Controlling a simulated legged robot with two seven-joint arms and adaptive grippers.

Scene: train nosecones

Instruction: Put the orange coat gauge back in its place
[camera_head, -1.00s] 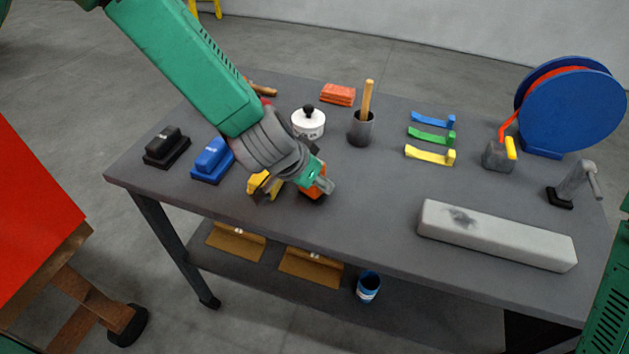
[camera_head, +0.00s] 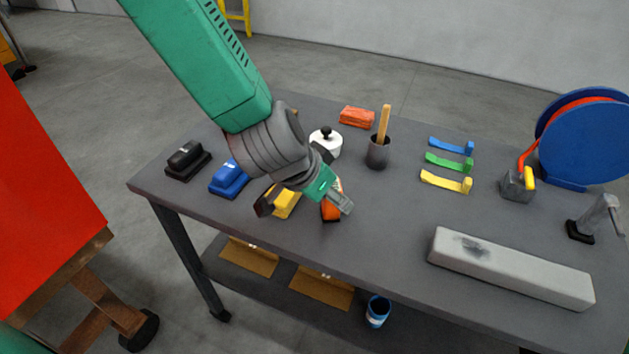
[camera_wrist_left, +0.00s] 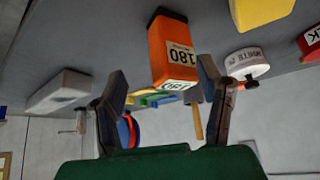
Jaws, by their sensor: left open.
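An orange box (camera_head: 331,211) marked 180 appears to be the orange coat gauge. It rests on the grey table near the front left edge, beside a yellow block (camera_head: 287,203). My left gripper (camera_head: 305,205) is over it and partly hides it in the head view. In the left wrist view, the orange box (camera_wrist_left: 172,52), with a dark end, shows beyond and between the spread fingers of my left gripper (camera_wrist_left: 160,82). The fingers are open and do not seem to hold it. My right gripper is not in view.
Black (camera_head: 186,160) and blue (camera_head: 228,179) blocks stand left of my gripper. A white pot (camera_head: 326,145), a dark cup (camera_head: 377,153) and several coloured strips (camera_head: 446,182) stand behind and right. A long pale block (camera_head: 510,268) lies front right. The table's middle is clear.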

